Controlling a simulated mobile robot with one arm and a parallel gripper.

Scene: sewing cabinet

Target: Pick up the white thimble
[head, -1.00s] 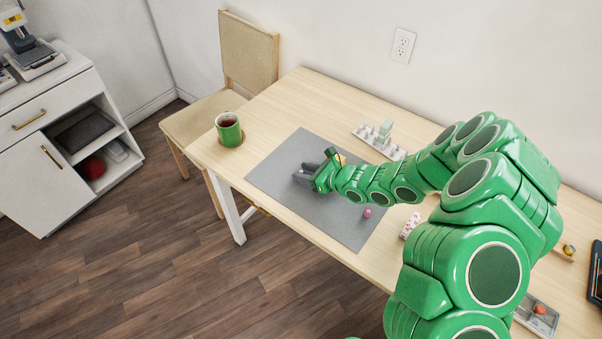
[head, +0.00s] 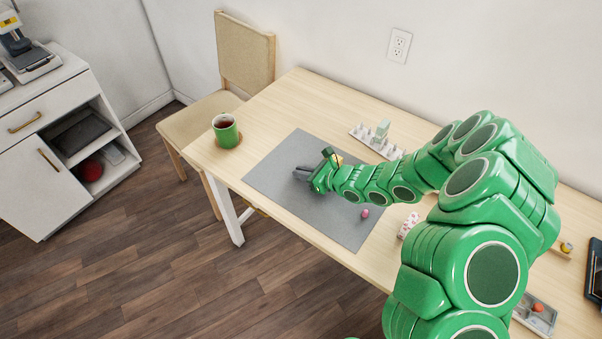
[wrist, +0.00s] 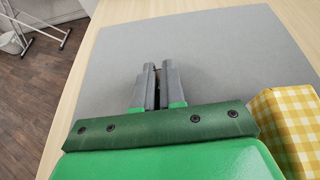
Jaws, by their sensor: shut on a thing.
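My gripper (head: 300,173) is low over the grey mat (head: 275,175) on the table. In the wrist view, its two grey fingers (wrist: 158,68) are close together, with a narrow gap between them. A small sliver of something brownish (wrist: 157,73) shows in the gap; the fingers hide nearly all of it. The gripper is shut on this small thing. I cannot make out a white thimble in either view. A small pink thing (head: 364,213) lies on the mat near its front right edge.
A yellow-checked thing (wrist: 288,125) is close to the right of my gripper. A green mug (head: 226,131) stands left of the mat. A pale rack with pegs (head: 375,143) is behind it. A pink-patterned block (head: 408,226) is to the right. The mat's left part is clear.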

